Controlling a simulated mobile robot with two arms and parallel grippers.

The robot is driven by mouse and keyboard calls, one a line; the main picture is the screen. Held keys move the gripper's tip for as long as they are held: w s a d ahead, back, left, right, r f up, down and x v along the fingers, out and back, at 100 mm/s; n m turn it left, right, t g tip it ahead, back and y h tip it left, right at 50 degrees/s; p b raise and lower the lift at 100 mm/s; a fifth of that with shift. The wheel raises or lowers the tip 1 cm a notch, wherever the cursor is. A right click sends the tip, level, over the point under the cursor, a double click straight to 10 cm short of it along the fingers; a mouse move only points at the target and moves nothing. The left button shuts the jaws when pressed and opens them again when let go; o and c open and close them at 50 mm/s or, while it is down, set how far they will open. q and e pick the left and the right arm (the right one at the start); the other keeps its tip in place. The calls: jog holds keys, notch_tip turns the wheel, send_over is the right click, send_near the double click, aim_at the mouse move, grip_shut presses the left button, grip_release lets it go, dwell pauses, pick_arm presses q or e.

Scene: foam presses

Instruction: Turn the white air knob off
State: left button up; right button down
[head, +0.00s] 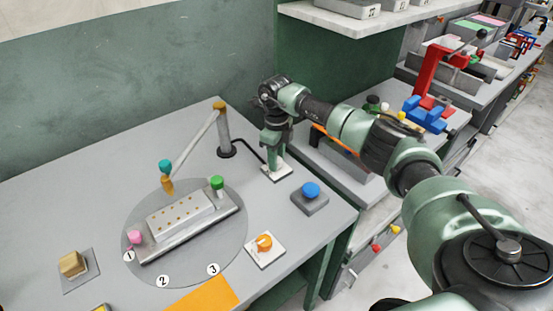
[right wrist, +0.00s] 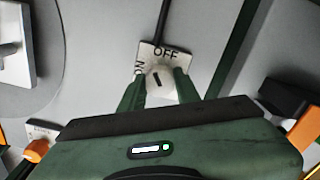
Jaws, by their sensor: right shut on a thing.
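The white air knob (right wrist: 160,82) stands on a small pale plate (right wrist: 149,50) marked OFF at the top and ON at the left in the right wrist view. A short black mark on the knob slants toward the upper left, roughly between the two words. My right gripper (right wrist: 160,88) is shut on the knob, one green finger on each side. In the head view my right gripper (head: 277,160) points straight down over the plate (head: 280,174) and hides the knob. My left gripper is not in view.
An orange knob (head: 265,242) and a blue button (head: 311,190) sit close by on the grey table. A round grey disc (head: 218,245) carries a metal block (head: 180,215) with pink and green knobs. A jointed post (head: 222,130) stands behind it. A black cable reaches the plate.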

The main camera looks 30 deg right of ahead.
jog(key=m, duration=0.3)
jog(key=shift+m, duration=2.1)
jog(key=c, duration=1)
grip_release()
notch_tip(320, 180, up, 8)
jog(key=shift+f+b, duration=0.1)
jog(key=shift+b, duration=0.55)
